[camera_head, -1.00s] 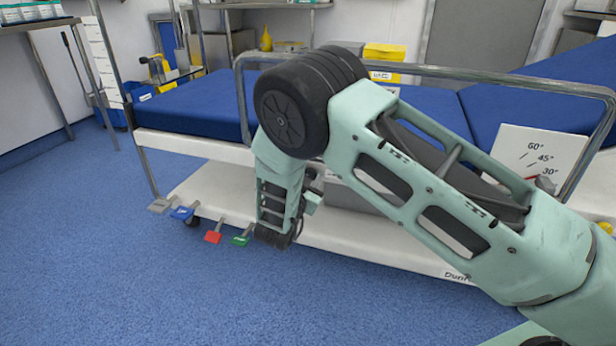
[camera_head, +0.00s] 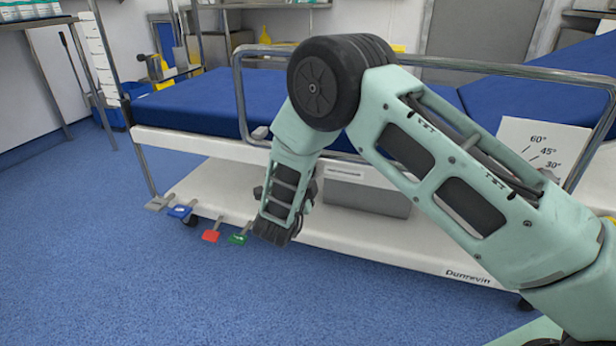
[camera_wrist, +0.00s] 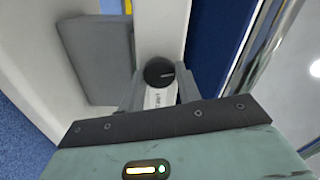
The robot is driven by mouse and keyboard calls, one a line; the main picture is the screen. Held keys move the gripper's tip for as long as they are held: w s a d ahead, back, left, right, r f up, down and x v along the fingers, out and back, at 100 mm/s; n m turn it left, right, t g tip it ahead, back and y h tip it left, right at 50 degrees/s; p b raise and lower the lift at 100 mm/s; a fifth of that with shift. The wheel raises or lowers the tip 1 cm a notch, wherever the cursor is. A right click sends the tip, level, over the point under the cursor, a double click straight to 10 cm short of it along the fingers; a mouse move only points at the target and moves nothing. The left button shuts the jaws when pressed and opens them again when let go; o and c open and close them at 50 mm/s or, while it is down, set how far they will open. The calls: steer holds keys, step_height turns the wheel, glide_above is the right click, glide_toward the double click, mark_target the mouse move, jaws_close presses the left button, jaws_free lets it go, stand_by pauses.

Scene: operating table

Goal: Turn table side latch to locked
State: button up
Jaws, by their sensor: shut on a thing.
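The operating table (camera_head: 190,145) has a white side frame and blue pads. In the wrist view a round black knob with a small pale mark (camera_wrist: 159,72) sits on the white side frame (camera_wrist: 160,25); I take it for the side latch. A white part with partly readable dark lettering shows just below it. My gripper (camera_wrist: 160,90) has its grey fingers on either side of this latch and is shut on it. In the head view my own arm hides the latch and fingers. The latch's angle against any lock mark cannot be read.
A steel side rail (camera_head: 240,95) runs along the table. A grey box (camera_head: 370,197) sits beneath, also in the wrist view (camera_wrist: 98,55). Coloured pedals, including red (camera_head: 211,236) and green (camera_head: 238,238), jut out at floor level. An angle plate (camera_head: 540,150) stands at right.

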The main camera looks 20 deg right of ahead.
steer(key=shift+f+m+b, duration=0.15)
steer(key=shift+m+b, duration=0.4)
steer(key=shift+m, duration=0.85)
steer(key=o, duration=1)
steer(key=shift+c, duration=0.2)
steer(key=p+v, duration=0.5)
steer(key=v, duration=1.2)
steer(key=shift+s+a, duration=0.15)
steer(key=shift+s, duration=0.05)
